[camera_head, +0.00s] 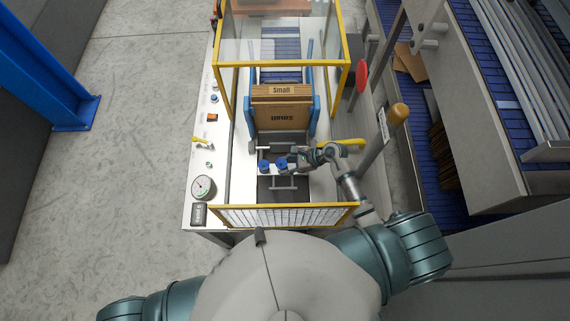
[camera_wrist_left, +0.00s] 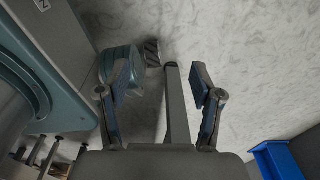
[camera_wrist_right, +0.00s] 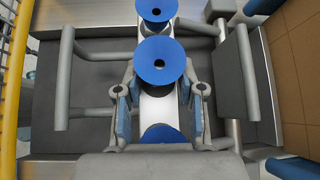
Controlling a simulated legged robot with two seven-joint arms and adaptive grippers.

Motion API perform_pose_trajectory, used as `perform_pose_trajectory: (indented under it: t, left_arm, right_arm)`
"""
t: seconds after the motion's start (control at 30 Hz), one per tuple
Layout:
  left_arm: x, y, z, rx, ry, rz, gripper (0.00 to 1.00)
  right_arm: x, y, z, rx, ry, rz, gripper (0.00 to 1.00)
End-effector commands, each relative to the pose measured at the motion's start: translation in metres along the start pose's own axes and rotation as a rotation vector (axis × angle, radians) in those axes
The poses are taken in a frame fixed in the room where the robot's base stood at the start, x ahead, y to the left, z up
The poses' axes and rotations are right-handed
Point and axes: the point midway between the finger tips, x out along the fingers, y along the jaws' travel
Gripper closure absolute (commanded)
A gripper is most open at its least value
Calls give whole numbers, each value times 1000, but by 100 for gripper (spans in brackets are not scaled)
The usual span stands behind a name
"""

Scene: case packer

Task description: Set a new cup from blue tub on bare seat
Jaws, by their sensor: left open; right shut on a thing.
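A pale bar (camera_wrist_right: 157,112) carries blue suction cups in the right wrist view: a far cup (camera_wrist_right: 156,9) at the top edge and a near cup (camera_wrist_right: 162,133) partly hidden by my palm. My right gripper (camera_wrist_right: 160,88) is shut on the middle blue cup (camera_wrist_right: 159,61), which is over the bar. Whether it touches its seat cannot be told. In the head view the right gripper (camera_head: 294,160) reaches in from the right beside the held cup (camera_head: 281,163) and the far cup (camera_head: 264,165). My left gripper (camera_wrist_left: 185,85) is open and empty above the floor. I cannot make out the blue tub.
Grey bracket arms (camera_wrist_right: 66,78) flank the bar. Flat cartons marked Small (camera_head: 283,110) stand behind it between blue side plates. A yellow-framed mesh guard (camera_head: 283,215) closes the near side. A gauge (camera_head: 203,187) sits on the left panel. Open floor lies left.

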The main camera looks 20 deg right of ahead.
Motion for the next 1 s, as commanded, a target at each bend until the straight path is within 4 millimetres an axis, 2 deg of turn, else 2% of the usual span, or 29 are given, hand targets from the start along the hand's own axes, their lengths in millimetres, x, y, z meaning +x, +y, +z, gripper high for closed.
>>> perform_pose_trajectory:
  t: [0.5,1.0]
  left_arm:
    - [5,10,-10,0,15,12,34]
    - [15,5,-6,2,10,6,34]
  right_arm:
    - [4,1,-4,0,2,1,92]
    - [11,4,-15,3,6,5,92]
